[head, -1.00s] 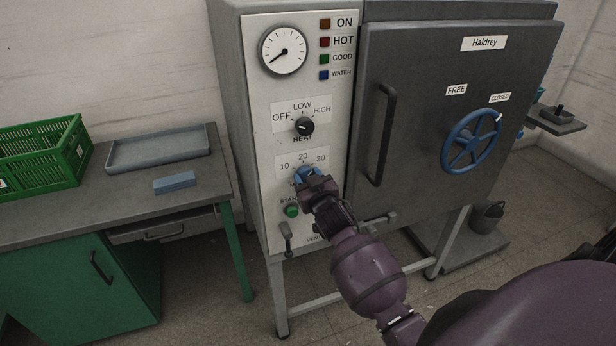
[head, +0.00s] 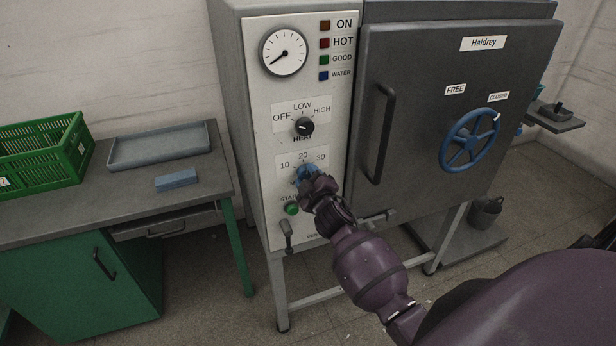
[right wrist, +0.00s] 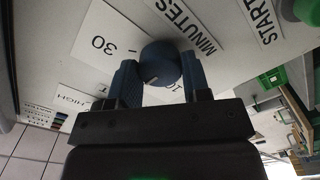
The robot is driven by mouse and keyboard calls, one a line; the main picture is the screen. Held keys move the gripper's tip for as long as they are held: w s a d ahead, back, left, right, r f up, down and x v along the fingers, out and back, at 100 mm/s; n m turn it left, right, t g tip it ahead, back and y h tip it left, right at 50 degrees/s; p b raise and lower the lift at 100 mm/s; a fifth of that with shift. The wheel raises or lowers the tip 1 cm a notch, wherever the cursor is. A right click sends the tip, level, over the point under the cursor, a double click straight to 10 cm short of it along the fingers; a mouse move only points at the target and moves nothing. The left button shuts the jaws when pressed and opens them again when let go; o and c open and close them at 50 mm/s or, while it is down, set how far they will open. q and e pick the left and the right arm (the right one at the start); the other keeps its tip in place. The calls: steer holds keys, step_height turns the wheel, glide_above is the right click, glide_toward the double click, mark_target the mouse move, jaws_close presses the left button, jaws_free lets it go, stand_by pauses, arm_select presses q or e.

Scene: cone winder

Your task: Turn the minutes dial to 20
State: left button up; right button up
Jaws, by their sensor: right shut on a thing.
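The minutes dial (head: 302,171) is a blue knob on the white control panel, below the numbers 10, 20 and 30. My right gripper (head: 309,178) is shut on it and hides part of it. In the right wrist view the dial (right wrist: 160,62) sits between the two fingers of my right gripper (right wrist: 160,76). A pale mark on the dial points down and slightly left in that view, towards the side with the 10. The 20 is mostly hidden there by a finger, so I cannot tell the exact setting. My left gripper is not in view.
The heat knob (head: 304,127) is above the dial, and the green start button (head: 291,209) is below it. A lever (head: 287,236) hangs lower down. The door handle (head: 381,134) stands out to the right. A bench with a green crate (head: 40,160) is on the left.

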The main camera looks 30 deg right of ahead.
steer(key=shift+n, duration=0.3)
steer(key=o, duration=0.9)
steer(key=v, duration=1.1)
steer(key=shift+a+b, duration=0.1)
steer(key=shift+b, duration=0.2)
steer(key=shift+f, duration=0.1)
